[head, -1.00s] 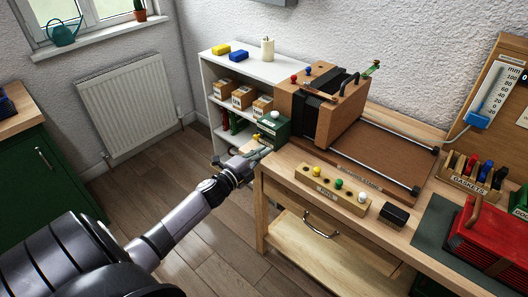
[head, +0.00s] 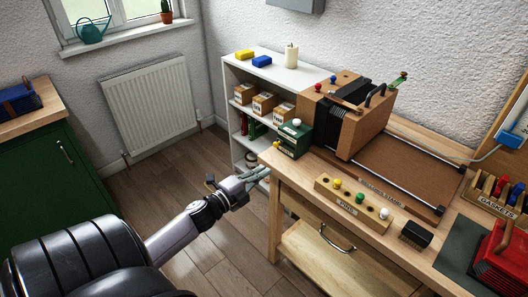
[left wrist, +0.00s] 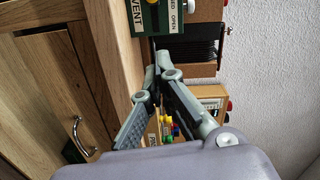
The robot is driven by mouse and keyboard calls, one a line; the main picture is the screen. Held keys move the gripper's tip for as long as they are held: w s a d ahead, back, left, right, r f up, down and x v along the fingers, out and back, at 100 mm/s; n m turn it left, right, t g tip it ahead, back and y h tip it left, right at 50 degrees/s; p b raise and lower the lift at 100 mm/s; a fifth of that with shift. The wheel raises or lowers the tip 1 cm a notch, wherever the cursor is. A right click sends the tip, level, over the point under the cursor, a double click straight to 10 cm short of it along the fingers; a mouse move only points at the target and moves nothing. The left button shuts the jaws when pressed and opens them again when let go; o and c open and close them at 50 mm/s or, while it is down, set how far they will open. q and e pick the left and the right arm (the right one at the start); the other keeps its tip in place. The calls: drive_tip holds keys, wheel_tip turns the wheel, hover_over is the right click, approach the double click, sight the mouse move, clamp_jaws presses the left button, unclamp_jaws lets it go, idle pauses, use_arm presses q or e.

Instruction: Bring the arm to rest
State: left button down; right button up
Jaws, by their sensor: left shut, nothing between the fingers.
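My left gripper (head: 256,174) is shut and empty in the head view. It hangs in the air just left of the workbench's (head: 268,152) left end, in front of the white shelf unit. In the left wrist view its fingers (left wrist: 158,62) meet at the tips, near the bench edge and below a green box labelled VENT (left wrist: 158,18). The green box also shows in the head view (head: 293,139) on the bench corner, with a white knob on top. My right gripper is not in view.
On the bench stand a wooden bellows device (head: 340,115), a peg block (head: 350,199) with coloured pegs, a black block (head: 416,235) and a gasket rack (head: 497,193). A green cabinet (head: 50,175) stands at the left. The floor between is clear.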

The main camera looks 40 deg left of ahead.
use_arm(q)
drive_tip(key=s+d+f+n+g+y, duration=0.1)
drive_tip(key=s+f+n+g, duration=0.3)
drive_tip(key=f, duration=0.8)
drive_tip(key=s+d+f+n+g+y, duration=0.1)
drive_tip(key=s+d+f+n+g, duration=0.1)
drive_tip(key=s+f, duration=0.65)
drive_tip(key=s+d+f+n+g+y, duration=0.1)
drive_tip(key=s+f+n+g, duration=0.25)
drive_tip(key=f, duration=1.05)
drive_tip(key=s+d+f+n+g, duration=0.1)
drive_tip(key=s+d+f+g, duration=0.1)
drive_tip(key=s+d+f, duration=0.3)
drive_tip(key=s+d+f+n+g+h, duration=0.1)
drive_tip(key=s+d+f, duration=0.3)
drive_tip(key=s, duration=0.8)
drive_tip(key=s+d+f+n+g+h, duration=0.1)
drive_tip(key=s+d+f+n+g, duration=0.2)
drive_tip(key=s+f, duration=0.4)
drive_tip(key=s+d+g, duration=0.1)
drive_tip(key=s+d, duration=0.1)
drive_tip(key=shift+s+d, duration=0.25)
drive_tip(key=shift+d, duration=0.1)
